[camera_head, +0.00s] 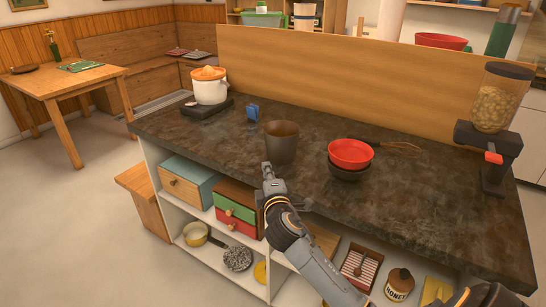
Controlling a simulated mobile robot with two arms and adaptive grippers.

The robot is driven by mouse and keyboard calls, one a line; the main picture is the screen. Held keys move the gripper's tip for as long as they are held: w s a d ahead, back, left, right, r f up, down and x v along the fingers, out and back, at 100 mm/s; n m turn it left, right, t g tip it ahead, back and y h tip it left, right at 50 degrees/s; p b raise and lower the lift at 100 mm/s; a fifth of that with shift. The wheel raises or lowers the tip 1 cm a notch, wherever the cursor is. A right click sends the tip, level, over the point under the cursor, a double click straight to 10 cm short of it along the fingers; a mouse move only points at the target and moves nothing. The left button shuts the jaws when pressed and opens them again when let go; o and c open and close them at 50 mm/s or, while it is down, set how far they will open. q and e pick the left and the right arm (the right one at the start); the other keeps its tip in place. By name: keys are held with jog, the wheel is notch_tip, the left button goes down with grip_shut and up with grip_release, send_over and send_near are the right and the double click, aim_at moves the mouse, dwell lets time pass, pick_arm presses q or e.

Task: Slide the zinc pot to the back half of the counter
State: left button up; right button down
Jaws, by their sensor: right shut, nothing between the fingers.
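The zinc pot (281,142), a dark grey tapered metal pot, stands upright on the dark stone counter (420,197), left of the middle. It is near the counter's front edge. My right gripper (267,168) is shut and empty. Its tip is just in front of the pot's lower left side, at the counter's front edge. I cannot tell whether the tip touches the pot. My left gripper is not in view.
A red bowl (351,153) stacked on a dark bowl is right of the pot, with a whisk (395,144) behind. A blue item (253,112) and a white cooker (209,86) stand left. A grinder (492,120) is far right. A wooden panel (340,75) backs the counter.

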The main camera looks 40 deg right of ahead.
aim_at(286, 151)
jog(key=x, duration=0.3)
jog(key=shift+w+d, duration=0.15)
jog(key=shift+w, duration=0.25)
jog(key=shift+w+d+p, duration=0.2)
jog(key=shift+d, duration=0.4)
jog(key=shift+w+d+p, duration=0.15)
jog(key=shift+w+d, duration=0.05)
jog(key=shift+d, duration=0.35)
jog(key=shift+w+d, duration=0.2)
jog(key=shift+d, duration=0.45)
jog(key=d, duration=0.2)
jog(key=w+d, duration=0.1)
jog(key=d, duration=0.1)
jog(key=w+d, duration=0.1)
jog(key=d, duration=0.1)
jog(key=shift+w+d, duration=0.2)
jog(key=shift+a+f, duration=0.15)
